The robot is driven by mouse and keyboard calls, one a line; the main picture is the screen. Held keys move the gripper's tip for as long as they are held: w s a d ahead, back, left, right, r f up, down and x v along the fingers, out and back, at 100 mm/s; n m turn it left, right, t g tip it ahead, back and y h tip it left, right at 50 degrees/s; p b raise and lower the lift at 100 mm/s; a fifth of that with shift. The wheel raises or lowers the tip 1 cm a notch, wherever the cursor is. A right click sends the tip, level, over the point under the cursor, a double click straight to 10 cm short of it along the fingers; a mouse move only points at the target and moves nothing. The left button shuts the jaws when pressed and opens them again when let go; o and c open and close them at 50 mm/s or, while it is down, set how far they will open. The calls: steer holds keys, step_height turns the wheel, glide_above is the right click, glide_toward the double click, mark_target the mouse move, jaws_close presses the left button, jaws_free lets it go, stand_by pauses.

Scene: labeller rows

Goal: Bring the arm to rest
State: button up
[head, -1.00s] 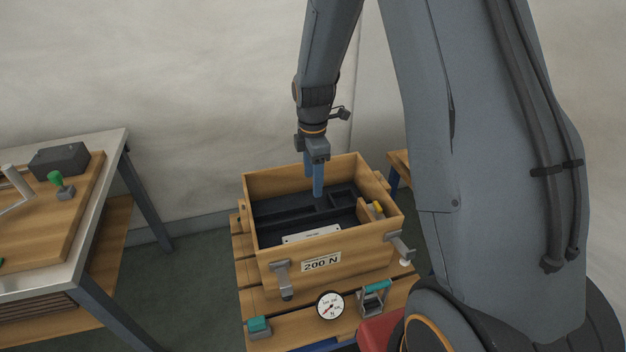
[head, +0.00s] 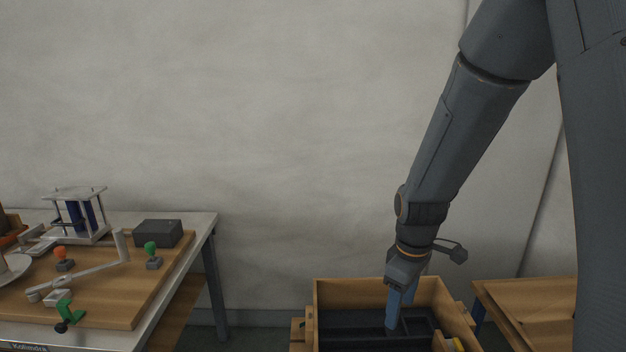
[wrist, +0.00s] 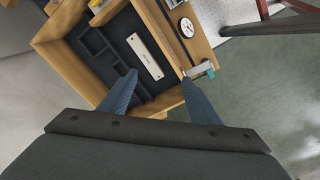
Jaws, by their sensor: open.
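My gripper (head: 398,308) hangs from my arm at the right of the head view, its blue fingers pointing down over the open wooden crate (head: 334,290). In the wrist view my gripper (wrist: 160,92) shows two blue fingers spread apart with nothing between them. The crate (wrist: 62,63) has a dark lining with compartments, and a pale labelled bar (wrist: 145,56) lies inside it. In the head view the crate's front is cut off by the lower edge. I cannot tell how far the fingertips are above the lining.
A metal-edged bench (head: 200,232) stands at the left with a wooden board, a dark grey block (head: 158,233), green-knobbed and orange-knobbed pieces and a lever. Another wooden table (head: 535,300) is at the right. The wall behind is bare.

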steer(key=s+r+m, duration=0.3)
steer(key=s+m, duration=0.6)
steer(key=s, duration=0.2)
steer(key=shift+s+a+r+m+t, duration=0.15)
steer(key=shift+r+m+t, duration=0.2)
steer(key=shift+m+t, duration=0.05)
